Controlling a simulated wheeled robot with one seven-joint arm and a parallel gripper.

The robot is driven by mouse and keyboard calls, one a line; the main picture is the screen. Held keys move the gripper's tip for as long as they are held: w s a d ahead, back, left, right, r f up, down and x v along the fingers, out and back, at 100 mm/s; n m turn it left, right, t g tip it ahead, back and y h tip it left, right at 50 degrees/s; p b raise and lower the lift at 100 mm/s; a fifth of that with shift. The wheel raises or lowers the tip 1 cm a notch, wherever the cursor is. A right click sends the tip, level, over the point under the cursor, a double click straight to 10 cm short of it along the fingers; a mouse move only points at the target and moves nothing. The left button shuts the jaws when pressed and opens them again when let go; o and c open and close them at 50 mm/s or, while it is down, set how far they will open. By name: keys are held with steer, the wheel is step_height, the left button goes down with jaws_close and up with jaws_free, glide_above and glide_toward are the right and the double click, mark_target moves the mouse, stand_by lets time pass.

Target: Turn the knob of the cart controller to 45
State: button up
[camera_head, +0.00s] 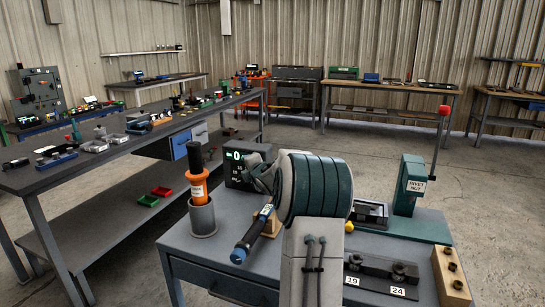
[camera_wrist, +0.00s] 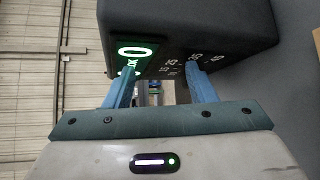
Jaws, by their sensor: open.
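The cart controller (camera_head: 236,168) is a dark box on the cart top, with a lit green display reading 0. In the wrist view the controller (camera_wrist: 190,30) fills the top, with its display (camera_wrist: 132,52) at left showing 0 and small letters that look like OK. Pale scale numbers (camera_wrist: 195,58) are printed on the same face. I cannot make out the knob in either view. My gripper (camera_wrist: 163,78) is open, with its two blue fingers apart and pointing at this face. I cannot tell whether they touch it. In the head view my arm hides the gripper's fingers.
On the cart, an orange-handled tool stands in a grey cup (camera_head: 202,218) at left, and a blue-ended tool (camera_head: 250,235) lies before the controller. A green rivet nut press (camera_head: 410,190), a dark block labelled 19 and 24 (camera_head: 380,285) and a wooden block (camera_head: 450,278) are at right.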

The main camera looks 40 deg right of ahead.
steer(key=s+d+r+p, duration=0.3)
steer(key=s+d+r, duration=0.1)
steer(key=s, duration=0.4)
steer(key=shift+d+r, duration=0.4)
steer(key=shift+r, duration=0.35)
steer(key=shift+w+a+g+p, duration=0.3)
steer(key=shift+w+a+p, duration=0.1)
steer(key=shift+p, duration=0.3)
steer(key=n+g+h+p, duration=0.3)
steer(key=n+g+p, duration=0.3)
steer(key=p, duration=0.9)
glide_toward(241, 179)
steer(key=shift+m+g, duration=0.3)
steer(key=shift+g, duration=0.4)
steer(key=x, duration=0.6)
steer(key=w+p+x, duration=0.1)
steer(key=x, duration=0.2)
steer(key=shift+r, duration=0.35)
steer(key=c, duration=1)
